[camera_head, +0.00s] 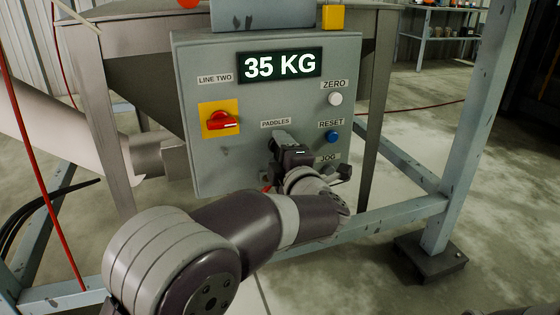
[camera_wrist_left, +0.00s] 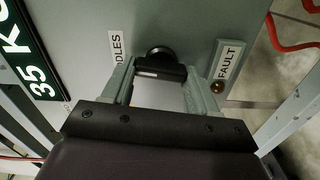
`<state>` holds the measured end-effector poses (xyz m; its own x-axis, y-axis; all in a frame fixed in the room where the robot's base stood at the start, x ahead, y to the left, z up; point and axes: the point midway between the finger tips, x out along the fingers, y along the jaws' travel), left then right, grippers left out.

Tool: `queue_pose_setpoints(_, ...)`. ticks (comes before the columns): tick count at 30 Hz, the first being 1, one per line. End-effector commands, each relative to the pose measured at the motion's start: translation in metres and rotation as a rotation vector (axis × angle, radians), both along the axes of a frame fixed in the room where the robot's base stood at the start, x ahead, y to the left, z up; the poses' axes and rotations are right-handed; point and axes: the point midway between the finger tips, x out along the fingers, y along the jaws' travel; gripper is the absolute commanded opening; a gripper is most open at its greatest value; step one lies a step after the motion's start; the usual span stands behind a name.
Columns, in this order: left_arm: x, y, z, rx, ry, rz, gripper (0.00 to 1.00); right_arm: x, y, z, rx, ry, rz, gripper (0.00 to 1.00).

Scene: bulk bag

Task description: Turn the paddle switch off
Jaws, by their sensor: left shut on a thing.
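The paddle switch (camera_wrist_left: 160,57), a dark knob under the PADDLES label (camera_head: 276,123), sits on the grey control panel (camera_head: 220,165). My left gripper (camera_head: 282,142) is at the panel's lower middle and hides the switch in the head view. In the left wrist view, the left gripper (camera_wrist_left: 161,74) has one finger on each side of the switch and is shut on it. The switch's on or off position cannot be told. My right gripper is not in view.
The panel also has a red rotary switch (camera_head: 221,122) on a yellow plate, a white ZERO button (camera_head: 335,99), a blue RESET button (camera_head: 332,137) and a display (camera_head: 279,66) reading 35 KG. A blue-grey frame post (camera_head: 459,130) stands at right.

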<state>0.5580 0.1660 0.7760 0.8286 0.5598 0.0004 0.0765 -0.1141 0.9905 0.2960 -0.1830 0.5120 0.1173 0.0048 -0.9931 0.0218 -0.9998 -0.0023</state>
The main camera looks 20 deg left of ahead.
Motion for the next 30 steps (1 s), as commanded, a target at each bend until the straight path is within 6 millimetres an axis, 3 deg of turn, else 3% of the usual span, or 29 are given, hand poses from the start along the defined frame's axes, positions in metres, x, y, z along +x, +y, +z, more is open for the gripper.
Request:
queue_pose_setpoints(9,0.0,0.0,-0.004,-0.104,-0.066,-0.001,0.28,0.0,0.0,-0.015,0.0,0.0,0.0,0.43)
queue_pose_setpoints(26,0.0,0.0,-0.003,-0.129,-0.082,0.0,0.28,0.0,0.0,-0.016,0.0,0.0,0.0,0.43)
queue_pose_setpoints(27,0.0,0.0,-0.003,-0.129,-0.082,0.0,0.62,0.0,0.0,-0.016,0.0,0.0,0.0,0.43)
queue_pose_setpoints(29,0.0,0.0,-0.003,-0.129,-0.082,0.0,0.81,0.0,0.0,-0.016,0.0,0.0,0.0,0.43)
queue_pose_setpoints(30,0.0,0.0,-0.003,-0.129,-0.082,0.0,0.84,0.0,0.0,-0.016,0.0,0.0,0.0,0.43)
